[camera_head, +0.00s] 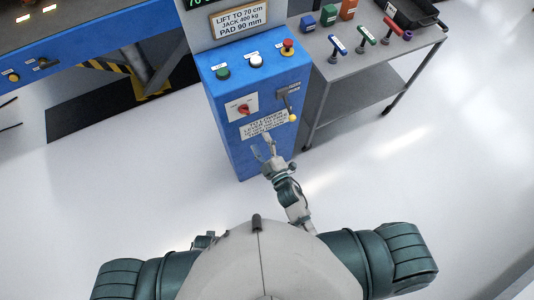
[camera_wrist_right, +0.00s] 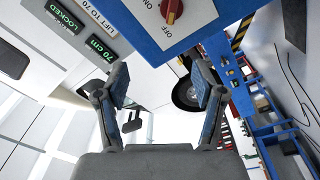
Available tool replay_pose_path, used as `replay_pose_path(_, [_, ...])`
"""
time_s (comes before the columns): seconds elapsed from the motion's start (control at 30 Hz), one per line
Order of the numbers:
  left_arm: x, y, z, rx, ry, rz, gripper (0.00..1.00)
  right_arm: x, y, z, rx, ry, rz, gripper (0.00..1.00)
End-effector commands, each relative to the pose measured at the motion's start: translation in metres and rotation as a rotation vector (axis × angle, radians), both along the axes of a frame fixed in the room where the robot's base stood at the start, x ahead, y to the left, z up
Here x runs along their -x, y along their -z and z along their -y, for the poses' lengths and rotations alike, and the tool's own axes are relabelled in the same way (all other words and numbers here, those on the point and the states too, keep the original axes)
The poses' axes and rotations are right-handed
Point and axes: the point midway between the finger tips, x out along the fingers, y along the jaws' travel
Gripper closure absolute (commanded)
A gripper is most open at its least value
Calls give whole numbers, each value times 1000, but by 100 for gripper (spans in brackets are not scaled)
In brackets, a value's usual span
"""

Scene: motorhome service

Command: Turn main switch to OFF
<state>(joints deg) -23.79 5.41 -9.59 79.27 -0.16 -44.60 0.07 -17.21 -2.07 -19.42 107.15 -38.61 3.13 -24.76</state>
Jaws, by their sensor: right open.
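The main switch is a red rotary knob (camera_head: 243,109) on a pale plate, on the sloping front of the blue control cabinet (camera_head: 222,134). My right gripper (camera_head: 264,147) is open and empty, in front of the cabinet and below the knob in the head view. In the wrist view its two fingers (camera_wrist_right: 161,84) are spread apart and do not touch the knob. My left gripper cannot be made out.
A lever with a yellow tip (camera_head: 291,117) sticks out right of the knob. Green, white and red buttons (camera_head: 256,61) line the panel above. A grey cart (camera_head: 343,73) with tools stands at the right. The floor in front is clear.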

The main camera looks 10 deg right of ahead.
Motion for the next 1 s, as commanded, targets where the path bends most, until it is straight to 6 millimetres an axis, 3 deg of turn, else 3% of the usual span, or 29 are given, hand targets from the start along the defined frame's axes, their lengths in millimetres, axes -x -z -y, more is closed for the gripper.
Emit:
replay_pose_path(0.53, [-1, -7, -1, 0, 1, 2, 100, 40, 0, 12, 1, 1, 0, 31])
replay_pose_path(1.0, [-1, -10, -1, 1, 0, 3, 100, 45, -2, 14, 1, 1, 1, 31])
